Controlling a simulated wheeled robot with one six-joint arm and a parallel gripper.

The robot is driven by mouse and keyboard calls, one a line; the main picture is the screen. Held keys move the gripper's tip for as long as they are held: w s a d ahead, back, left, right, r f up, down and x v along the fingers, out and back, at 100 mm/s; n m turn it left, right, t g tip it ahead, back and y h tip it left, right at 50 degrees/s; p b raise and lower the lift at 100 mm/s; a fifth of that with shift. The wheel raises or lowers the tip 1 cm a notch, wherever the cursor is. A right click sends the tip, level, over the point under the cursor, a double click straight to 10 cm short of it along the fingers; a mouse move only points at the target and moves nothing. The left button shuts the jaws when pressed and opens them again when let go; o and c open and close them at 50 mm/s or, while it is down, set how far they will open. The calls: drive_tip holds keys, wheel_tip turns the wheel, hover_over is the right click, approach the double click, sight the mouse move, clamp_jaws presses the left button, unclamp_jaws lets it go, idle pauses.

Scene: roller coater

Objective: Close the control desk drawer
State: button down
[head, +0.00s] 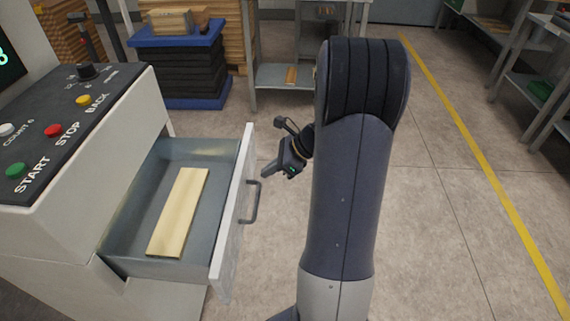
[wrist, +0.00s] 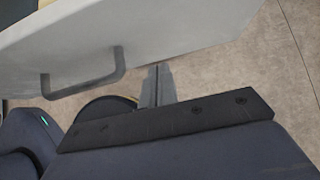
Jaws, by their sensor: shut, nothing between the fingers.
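The control desk drawer (head: 232,215) stands pulled out to the right of the desk. Its white front carries a dark grey bar handle (head: 252,201). A pale wooden board (head: 180,212) lies inside it. My gripper (head: 266,174) is shut and empty, just right of the drawer front, near the far end of the handle. In the wrist view the drawer front (wrist: 170,35) fills the top left, with the handle (wrist: 85,80) left of my gripper's fingers (wrist: 158,72). The fingertips look close to the front; I cannot tell whether they touch it.
The control desk (head: 75,130) has coloured buttons and a black knob on its sloping top. Behind stand a blue-topped stack (head: 178,65) and a grey workbench (head: 285,75). Open floor (head: 430,220) lies to the right, crossed by a yellow line (head: 480,160).

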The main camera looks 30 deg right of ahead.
drive_tip(key=shift+w+a+r, duration=0.1)
drive_tip(key=shift+w+a, duration=0.65)
drive_tip(key=shift+a, duration=0.35)
drive_tip(key=w+a+p, duration=0.1)
drive_tip(key=w+a, duration=0.3)
drive_tip(key=a, duration=0.2)
drive_tip(key=w+a+p, duration=0.2)
drive_tip(key=w+a, duration=0.3)
drive_tip(key=a, duration=0.1)
drive_tip(key=w+a+p, duration=0.1)
drive_tip(key=w+a, duration=0.3)
drive_tip(key=a, duration=0.2)
drive_tip(key=shift+w+a+p, duration=0.35)
drive_tip(key=shift+a, duration=0.05)
drive_tip(key=shift+r, duration=0.1)
drive_tip(key=shift+w+a, duration=0.1)
drive_tip(key=shift+a, duration=0.05)
